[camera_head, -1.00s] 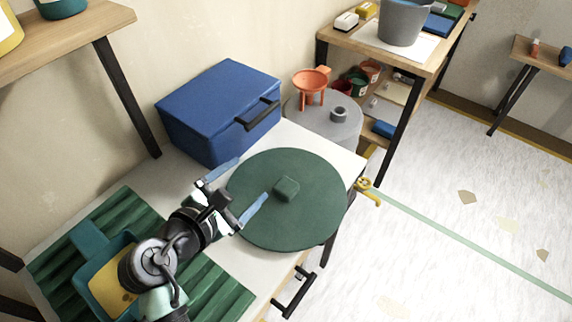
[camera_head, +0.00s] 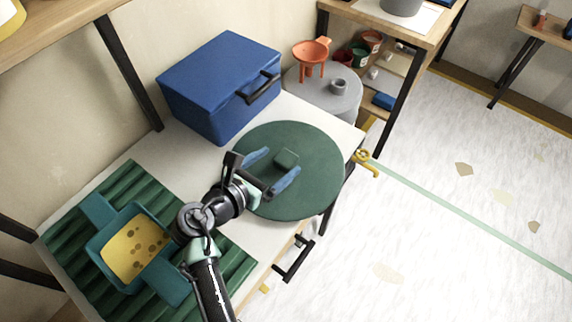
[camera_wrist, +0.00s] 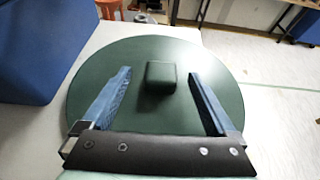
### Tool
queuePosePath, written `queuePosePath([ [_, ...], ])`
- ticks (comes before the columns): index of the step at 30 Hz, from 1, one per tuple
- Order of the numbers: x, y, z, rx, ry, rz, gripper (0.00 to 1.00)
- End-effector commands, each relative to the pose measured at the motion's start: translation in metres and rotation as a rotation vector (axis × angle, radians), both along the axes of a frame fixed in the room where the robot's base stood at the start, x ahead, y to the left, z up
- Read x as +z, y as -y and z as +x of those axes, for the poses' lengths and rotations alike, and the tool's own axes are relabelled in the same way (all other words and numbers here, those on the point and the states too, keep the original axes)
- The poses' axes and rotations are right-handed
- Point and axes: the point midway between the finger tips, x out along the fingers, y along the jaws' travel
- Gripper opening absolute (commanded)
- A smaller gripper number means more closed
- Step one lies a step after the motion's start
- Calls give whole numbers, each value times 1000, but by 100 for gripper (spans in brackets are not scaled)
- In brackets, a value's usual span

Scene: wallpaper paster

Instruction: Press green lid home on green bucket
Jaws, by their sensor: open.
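The green lid (camera_head: 315,185) is a wide dark green disc with a small square knob (camera_head: 286,159) at its middle. It lies near the right end of the white worktop. In the wrist view the lid (camera_wrist: 115,70) fills the middle, with its knob (camera_wrist: 160,76) between my fingers. My gripper (camera_head: 273,167) is open over the lid, its blue fingers on either side of the knob and apart from it. The wrist view also shows my gripper (camera_wrist: 158,88) empty.
A blue box (camera_head: 215,85) with a black handle stands close behind the lid. A teal tray (camera_head: 97,245) with a yellow inside lies on a ridged green mat (camera_head: 60,240) at left.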

Motion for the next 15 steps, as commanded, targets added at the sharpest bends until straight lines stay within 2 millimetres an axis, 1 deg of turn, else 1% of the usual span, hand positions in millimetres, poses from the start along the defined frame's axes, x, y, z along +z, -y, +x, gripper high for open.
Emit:
queuePosePath([
  [1,-8,6,5,-4,-1,0,92],
  [3,-14,12,12,-4,0,1,92],
  [7,-19,20,24,-2,1,2,92],
  [10,-21,24,28,-3,0,2,92],
  [15,-20,24,28,-2,0,2,92],
])
